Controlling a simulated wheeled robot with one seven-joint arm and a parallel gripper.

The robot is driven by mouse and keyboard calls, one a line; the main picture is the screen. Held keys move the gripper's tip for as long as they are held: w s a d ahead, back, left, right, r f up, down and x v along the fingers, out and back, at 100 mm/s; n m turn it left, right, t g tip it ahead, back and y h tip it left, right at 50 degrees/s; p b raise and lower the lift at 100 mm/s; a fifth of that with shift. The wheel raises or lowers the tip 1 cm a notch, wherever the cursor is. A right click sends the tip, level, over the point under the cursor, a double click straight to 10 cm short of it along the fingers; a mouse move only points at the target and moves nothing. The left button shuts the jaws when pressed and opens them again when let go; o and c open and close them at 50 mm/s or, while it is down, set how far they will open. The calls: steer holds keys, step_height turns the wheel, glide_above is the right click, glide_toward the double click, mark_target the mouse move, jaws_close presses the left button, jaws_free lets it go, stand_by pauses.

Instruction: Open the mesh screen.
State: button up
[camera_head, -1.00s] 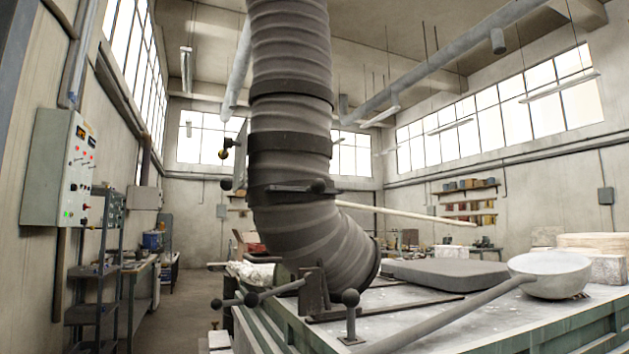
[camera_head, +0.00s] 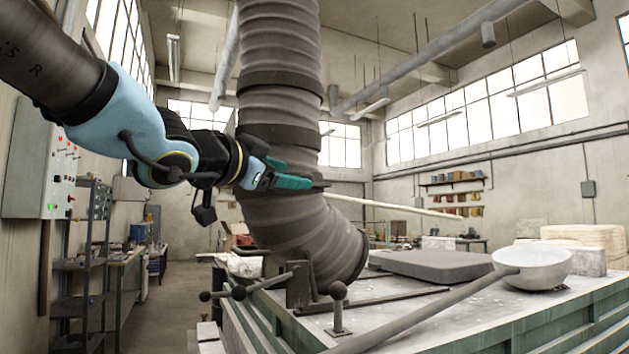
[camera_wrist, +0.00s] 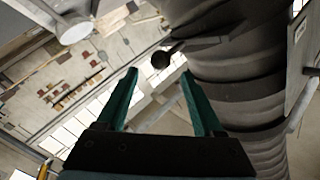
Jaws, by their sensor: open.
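My gripper (camera_head: 297,176) is at the grey ribbed duct (camera_head: 280,110), in front of its side in the head view. Its teal fingers are apart and empty. In the wrist view a dark ball knob (camera_wrist: 161,60) on a short handle shows between the fingertips (camera_wrist: 160,73), a little beyond them; I see no contact. The duct (camera_wrist: 235,70) fills the right of that view, close to the right finger. In the head view the fingers cover most of the knob and handle. I cannot make out a mesh screen in either view.
Below stands a green-sided table (camera_head: 560,322) with a dark grey slab (camera_head: 430,264) and a long-handled ladle (camera_head: 533,268). Lever bars with ball knobs (camera_head: 338,290) stand near the duct's foot. A pale rod (camera_head: 400,207) extends right behind the duct. A control box (camera_head: 40,165) hangs left.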

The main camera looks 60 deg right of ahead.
steer(key=d+p, duration=0.2)
steer(key=d, duration=0.7)
steer(key=shift+s+d, duration=0.35)
steer(key=shift+f, duration=0.1)
jaws_close()
steer(key=shift+f, duration=0.1)
steer(key=shift+f, duration=0.15)
stand_by(0.6)
